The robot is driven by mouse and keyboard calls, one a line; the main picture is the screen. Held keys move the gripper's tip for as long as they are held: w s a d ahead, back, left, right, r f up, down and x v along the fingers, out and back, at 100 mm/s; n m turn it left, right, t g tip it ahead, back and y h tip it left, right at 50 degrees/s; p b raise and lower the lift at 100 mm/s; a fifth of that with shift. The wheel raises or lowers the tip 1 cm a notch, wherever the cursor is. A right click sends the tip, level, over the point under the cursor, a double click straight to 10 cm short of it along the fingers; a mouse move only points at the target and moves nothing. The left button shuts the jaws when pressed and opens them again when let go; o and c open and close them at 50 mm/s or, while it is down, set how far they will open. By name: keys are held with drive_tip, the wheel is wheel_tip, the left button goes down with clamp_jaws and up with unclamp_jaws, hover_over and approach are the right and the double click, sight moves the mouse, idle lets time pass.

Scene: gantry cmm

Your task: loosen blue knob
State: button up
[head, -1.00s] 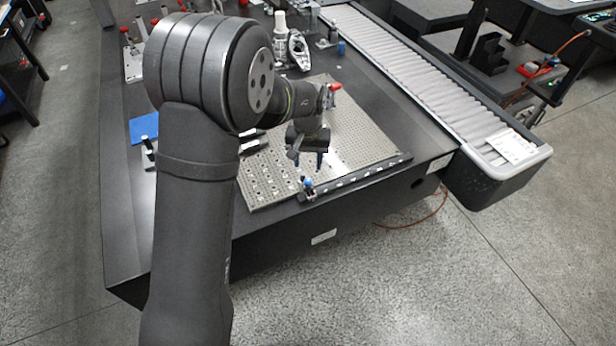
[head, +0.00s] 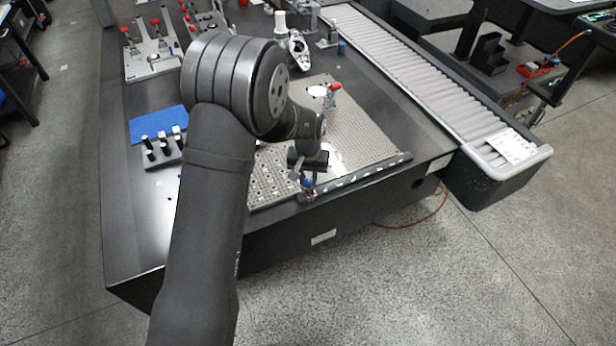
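The blue knob (head: 308,183) sits on a small dark fixture at the front edge of the perforated plate (head: 365,140). My gripper (head: 308,176) points down right at the knob, with its dark body just above it. The fingertips overlap the knob in this view. I cannot tell whether the fingers touch the knob or how far apart they are. My arm hides the left part of the plate.
A red-handled clamp (head: 333,89) stands at the back of the plate. A dark rail with white marks (head: 365,173) runs along the plate's front edge. A blue mat (head: 158,122) and a rack of black posts (head: 163,150) lie left. A roller conveyor (head: 430,85) runs along the right.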

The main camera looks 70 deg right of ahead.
clamp_jaws()
drive_tip(key=shift+n, duration=2.8)
drive_tip(key=o, duration=0.9)
unclamp_jaws()
drive_tip(key=shift+c, duration=0.2)
